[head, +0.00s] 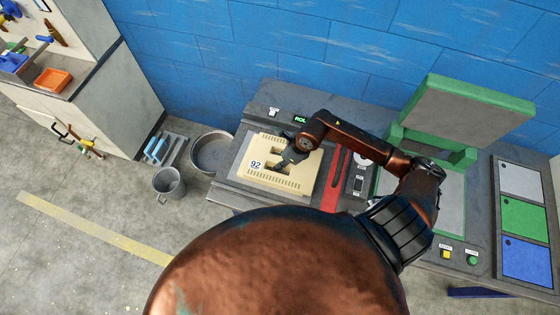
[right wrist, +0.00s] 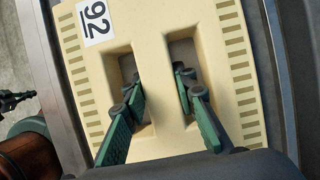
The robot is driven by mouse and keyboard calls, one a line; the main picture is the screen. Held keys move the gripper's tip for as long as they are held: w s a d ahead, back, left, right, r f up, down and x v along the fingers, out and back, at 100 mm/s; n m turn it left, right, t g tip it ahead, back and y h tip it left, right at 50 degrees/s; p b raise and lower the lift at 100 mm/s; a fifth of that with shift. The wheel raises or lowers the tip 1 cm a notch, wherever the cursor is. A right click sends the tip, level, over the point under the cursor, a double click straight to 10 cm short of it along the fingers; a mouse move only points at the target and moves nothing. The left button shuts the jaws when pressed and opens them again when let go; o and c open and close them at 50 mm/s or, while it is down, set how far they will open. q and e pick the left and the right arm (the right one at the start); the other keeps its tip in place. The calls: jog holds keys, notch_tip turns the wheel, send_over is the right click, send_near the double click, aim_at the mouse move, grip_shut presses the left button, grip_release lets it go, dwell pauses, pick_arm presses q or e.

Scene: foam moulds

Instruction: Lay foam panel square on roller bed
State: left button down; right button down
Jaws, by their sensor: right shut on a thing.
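The cream foam panel (head: 303,182), labelled 92, lies on or just above the roller bed (head: 236,160) at the left of the machine. I cannot tell whether it touches the bed. Its sides look roughly in line with the bed's rails in the right wrist view (right wrist: 218,75). My right gripper (head: 284,163) is shut on the panel's middle bar, with a finger in each of its two slots; the green-padded fingers show in the right wrist view (right wrist: 160,98). A dark jointed part at that view's left edge looks like my left gripper (right wrist: 14,101); its jaws are unclear.
A red strip (head: 333,180) and a switch panel lie right of the bed. A green-framed press with a raised lid (head: 460,115) stands further right, beside grey, green and blue plates (head: 523,218). A grey basin (head: 211,152) and a bucket (head: 169,186) stand on the floor at left.

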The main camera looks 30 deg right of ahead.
jog(key=c, duration=1.6)
grip_release()
jog(key=shift+r, duration=0.1)
jog(key=v, duration=1.2)
jog(key=shift+b, duration=0.3)
